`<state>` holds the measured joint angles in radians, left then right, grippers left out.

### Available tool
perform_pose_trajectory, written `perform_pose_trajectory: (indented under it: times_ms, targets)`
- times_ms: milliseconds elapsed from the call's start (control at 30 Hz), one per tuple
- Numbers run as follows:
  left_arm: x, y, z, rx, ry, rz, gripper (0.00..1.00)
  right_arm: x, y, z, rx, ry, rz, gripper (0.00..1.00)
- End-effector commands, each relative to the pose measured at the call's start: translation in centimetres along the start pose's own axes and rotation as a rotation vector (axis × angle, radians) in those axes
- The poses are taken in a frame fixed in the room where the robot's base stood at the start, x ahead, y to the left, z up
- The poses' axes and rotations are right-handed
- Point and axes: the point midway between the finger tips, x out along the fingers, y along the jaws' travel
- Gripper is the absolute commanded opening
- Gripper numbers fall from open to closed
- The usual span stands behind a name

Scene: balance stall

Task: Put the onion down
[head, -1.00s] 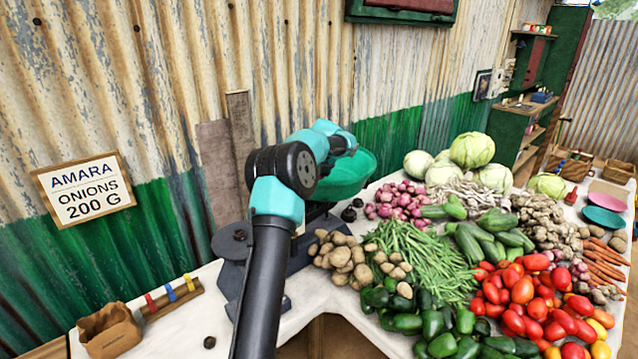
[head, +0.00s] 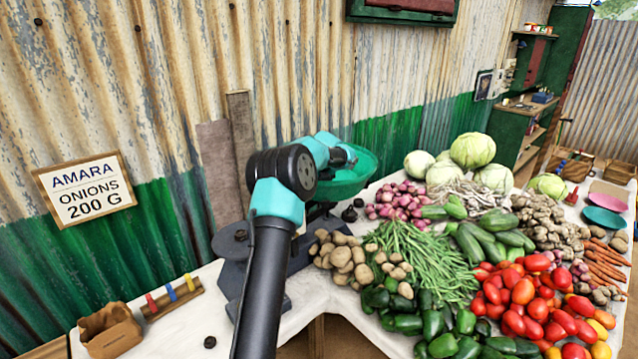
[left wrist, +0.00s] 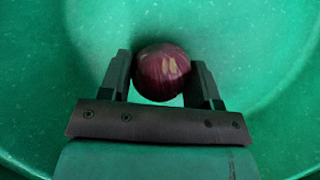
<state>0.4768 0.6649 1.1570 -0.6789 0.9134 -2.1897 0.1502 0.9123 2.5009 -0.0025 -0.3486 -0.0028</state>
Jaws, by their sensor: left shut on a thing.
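A red-purple onion (left wrist: 162,72) is between the two dark fingers of my left gripper (left wrist: 162,80) in the left wrist view. The gripper is shut on it. The green bowl (left wrist: 40,70) surrounds onion and fingers in that view; I cannot tell whether the onion touches its surface. In the head view, the green bowl (head: 362,177) stands on the scale, with my left arm reaching over it. The onion and my left fingertips are hidden there. My right gripper is not in view.
Potatoes (head: 345,262), red onions (head: 398,197), green beans (head: 425,258) and tomatoes (head: 525,300) lie right of the scale. A sign (head: 84,190) reads "AMARA ONIONS 200 G". A small brown box (head: 112,330) stands at the lower left. The corrugated wall is close behind.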

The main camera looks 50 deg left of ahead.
Motion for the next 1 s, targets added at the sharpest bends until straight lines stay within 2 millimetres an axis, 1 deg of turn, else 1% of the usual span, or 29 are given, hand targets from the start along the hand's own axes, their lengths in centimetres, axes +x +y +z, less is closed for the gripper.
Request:
perform_pose_trajectory:
  times_ms: [67,100,333,600,733,867,1000]
  targets:
    - [0.2,0.0,-0.1,0.000,0.000,0.000,0.32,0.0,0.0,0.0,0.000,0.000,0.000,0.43]
    - [0.1,0.0,-0.1,0.000,0.000,0.000,0.61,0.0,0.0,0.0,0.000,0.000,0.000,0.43]
    - [0.1,0.0,-0.1,0.000,0.000,0.000,0.82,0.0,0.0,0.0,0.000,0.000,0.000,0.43]
    - [0.0,0.0,0.0,0.000,0.000,0.000,0.82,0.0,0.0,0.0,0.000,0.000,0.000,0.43]
    - [-0.6,0.0,0.0,0.000,0.000,0.000,0.82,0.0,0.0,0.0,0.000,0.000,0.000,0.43]
    - [-2.2,-0.1,0.1,0.000,-0.002,-0.002,0.82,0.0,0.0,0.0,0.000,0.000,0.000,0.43]
    - [-4.5,0.0,0.1,0.000,-0.002,-0.002,0.82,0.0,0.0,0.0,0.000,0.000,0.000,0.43]
